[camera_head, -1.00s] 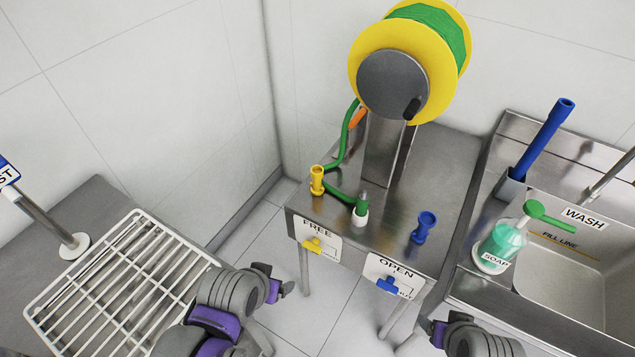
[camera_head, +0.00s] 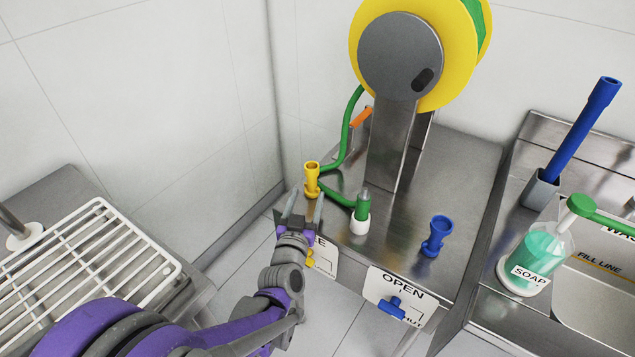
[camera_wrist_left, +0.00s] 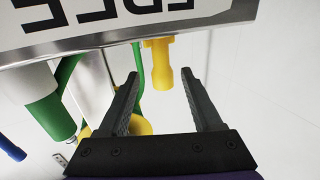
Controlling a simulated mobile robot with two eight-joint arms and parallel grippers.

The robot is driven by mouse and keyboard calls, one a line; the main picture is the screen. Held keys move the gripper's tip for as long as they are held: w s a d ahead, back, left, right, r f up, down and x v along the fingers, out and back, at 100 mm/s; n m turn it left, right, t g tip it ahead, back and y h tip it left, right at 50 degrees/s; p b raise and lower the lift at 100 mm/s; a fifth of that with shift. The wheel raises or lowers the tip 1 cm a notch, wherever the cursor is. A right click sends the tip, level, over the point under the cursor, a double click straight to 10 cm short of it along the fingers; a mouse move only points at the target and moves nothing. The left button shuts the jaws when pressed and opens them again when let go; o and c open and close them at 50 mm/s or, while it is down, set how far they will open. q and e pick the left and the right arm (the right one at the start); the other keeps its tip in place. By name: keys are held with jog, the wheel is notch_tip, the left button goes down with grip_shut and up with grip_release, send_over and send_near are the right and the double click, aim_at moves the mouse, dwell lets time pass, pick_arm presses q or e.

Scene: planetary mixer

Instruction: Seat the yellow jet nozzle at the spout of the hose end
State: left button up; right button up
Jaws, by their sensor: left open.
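The yellow jet nozzle (camera_head: 312,181) stands upright on the steel table near its left front corner; it also shows in the left wrist view (camera_wrist_left: 161,66). The green hose end (camera_head: 362,206) stands upright in a white holder (camera_head: 360,224) to the nozzle's right, its grey spout pointing up. The left wrist view also shows the hose end (camera_wrist_left: 40,98). My left gripper (camera_head: 305,197) is open and empty at the table's front edge, just in front of the nozzle. In the left wrist view the nozzle appears beyond the gap between the fingers (camera_wrist_left: 158,74). My right gripper is out of view.
A blue nozzle (camera_head: 437,236) stands on the table further right. The hose reel (camera_head: 400,55) rises behind. Signs with a yellow and a blue valve handle (camera_head: 393,308) hang at the front. A soap bottle (camera_head: 533,262) and sink stand right, a white rack (camera_head: 85,262) left.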

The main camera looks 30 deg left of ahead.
aim_at(311, 181)
pick_arm(q)
jog(key=x, duration=0.7)
jog(key=shift+w+a+r, duration=0.2)
grip_shut()
